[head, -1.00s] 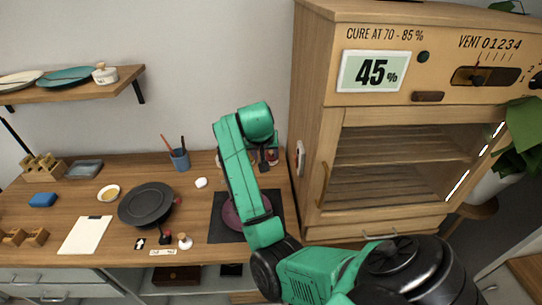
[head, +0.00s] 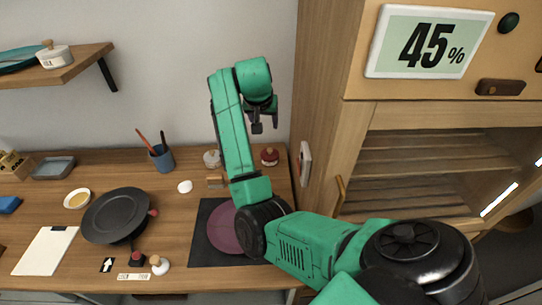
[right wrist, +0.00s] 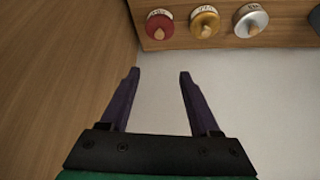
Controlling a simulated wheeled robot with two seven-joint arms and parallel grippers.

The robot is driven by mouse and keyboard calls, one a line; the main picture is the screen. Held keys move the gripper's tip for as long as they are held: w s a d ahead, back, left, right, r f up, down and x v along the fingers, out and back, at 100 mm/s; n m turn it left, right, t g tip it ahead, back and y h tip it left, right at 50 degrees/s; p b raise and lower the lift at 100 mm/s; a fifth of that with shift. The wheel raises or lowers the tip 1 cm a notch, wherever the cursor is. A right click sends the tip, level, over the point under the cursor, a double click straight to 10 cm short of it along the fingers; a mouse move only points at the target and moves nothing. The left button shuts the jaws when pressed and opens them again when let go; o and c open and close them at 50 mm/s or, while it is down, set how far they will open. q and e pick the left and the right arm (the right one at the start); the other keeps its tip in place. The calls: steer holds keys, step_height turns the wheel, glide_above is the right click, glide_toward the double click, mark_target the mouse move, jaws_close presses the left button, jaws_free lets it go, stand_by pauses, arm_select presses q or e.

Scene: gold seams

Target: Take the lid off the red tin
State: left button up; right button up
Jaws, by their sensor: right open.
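The red tin (head: 269,157) stands at the back right of the desk, close to the cabinet's side. Its lid with a pale wooden knob is on, and the tin also shows at the top of the right wrist view (right wrist: 159,24). My right gripper (head: 264,126) is above the red tin in the head view, apart from it. In the right wrist view its two dark fingers (right wrist: 157,82) are spread with nothing between them. My left gripper is not in view.
A gold tin (right wrist: 205,21) and a silver tin (right wrist: 251,19) stand in a row beside the red one. The tall wooden cabinet (head: 330,100) rises just right of it. A black pan (head: 116,214) and a dark mat (head: 205,245) with a purple disc lie nearer.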

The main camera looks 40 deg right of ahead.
step_height(320, 180, down, 3)
steer(key=b, duration=0.2)
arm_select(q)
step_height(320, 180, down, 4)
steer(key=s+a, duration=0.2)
arm_select(e)
steer(key=p, duration=0.4)
glide_toward(269, 149)
steer(key=x, duration=0.8)
steer(key=shift+d+f, duration=0.2)
steer(key=shift+f, duration=0.15)
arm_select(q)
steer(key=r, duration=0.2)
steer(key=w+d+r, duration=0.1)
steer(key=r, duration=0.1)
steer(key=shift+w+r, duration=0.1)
arm_select(e)
steer(key=shift+a, duration=0.1)
jaws_close()
